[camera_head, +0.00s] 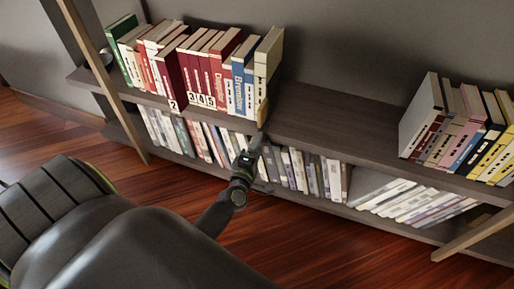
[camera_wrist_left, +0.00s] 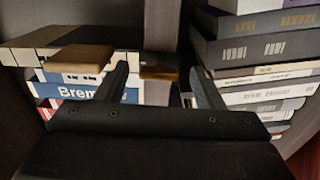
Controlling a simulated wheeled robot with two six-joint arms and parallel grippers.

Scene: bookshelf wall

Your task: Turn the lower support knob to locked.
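A small dark knob with an amber edge (camera_wrist_left: 158,73) sits at the front edge of the shelf board in the left wrist view. I cannot read any locked mark on it. A tan wooden support block (camera_head: 262,112) stands at the right end of the upper book row; it also shows in the left wrist view (camera_wrist_left: 80,57). My left gripper (camera_head: 257,140) is at the shelf's front edge, just below that block. In the left wrist view its fingers (camera_wrist_left: 159,82) are spread, one each side of the knob, with gaps visible. My right gripper is not in view.
Upper books (camera_head: 205,70) stand left of the block, and the shelf board (camera_head: 330,125) right of it is bare up to another book group (camera_head: 465,130). Lower books (camera_head: 300,170) line the shelf below. A slanted wooden post (camera_head: 110,80) stands left.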

